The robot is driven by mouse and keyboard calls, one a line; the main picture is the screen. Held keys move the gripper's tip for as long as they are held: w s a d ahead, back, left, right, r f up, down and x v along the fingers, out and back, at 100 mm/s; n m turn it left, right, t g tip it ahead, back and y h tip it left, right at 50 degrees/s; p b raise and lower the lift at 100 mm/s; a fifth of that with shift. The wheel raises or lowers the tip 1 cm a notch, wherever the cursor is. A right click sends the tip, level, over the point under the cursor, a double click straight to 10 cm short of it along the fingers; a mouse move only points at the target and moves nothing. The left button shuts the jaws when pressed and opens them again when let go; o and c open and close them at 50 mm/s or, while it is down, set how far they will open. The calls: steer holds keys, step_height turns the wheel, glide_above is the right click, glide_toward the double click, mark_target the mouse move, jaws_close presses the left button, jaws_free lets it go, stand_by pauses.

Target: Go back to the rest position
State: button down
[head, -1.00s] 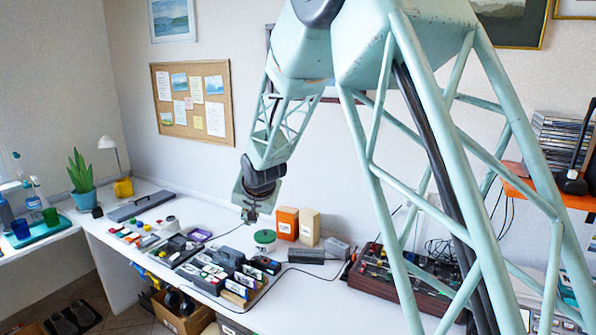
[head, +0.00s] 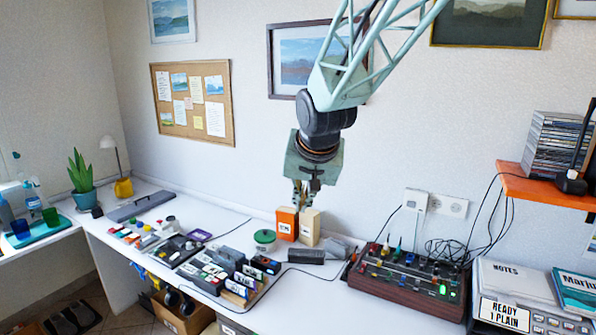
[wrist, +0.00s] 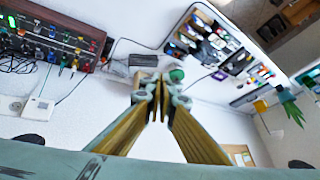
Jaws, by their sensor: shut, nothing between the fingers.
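My gripper (head: 301,196) hangs pointing down at the end of my pale green arm, near the back wall. In the head view its fingertips are just in front of or above the orange box (head: 287,223) and the cream box (head: 310,227); I cannot tell the exact gap. In the wrist view the gripper (wrist: 160,78) has its fingers together with nothing held. The two boxes stand upright side by side on the white desk (head: 330,295).
The mixer (head: 410,280) with cables stands right of the boxes. A green-lidded tub (head: 264,240) and racks of discs (head: 215,275) lie left. An orange shelf (head: 545,187) with stacked cases juts out at right. A framed picture (head: 290,60) hangs behind my arm.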

steer(key=s+d+r, duration=0.2)
steer(key=s+d, duration=0.3)
steer(key=s, duration=0.3)
steer(key=s+d+r+g+h, duration=0.1)
steer(key=s+d+r, duration=0.2)
steer(key=s+d, duration=0.35)
steer(key=s+d+r, duration=0.2)
steer(key=s+d, duration=0.1)
steer(key=s, duration=0.6)
steer(key=s+d+f, duration=0.1)
steer(key=s+d, duration=0.1)
steer(key=s, duration=1)
steer(key=s+d+f+n+g, duration=0.1)
steer(key=s+d, duration=0.2)
steer(key=s, duration=1)
steer(key=shift+d+f+g, duration=0.25)
steer(key=shift+g, duration=0.05)
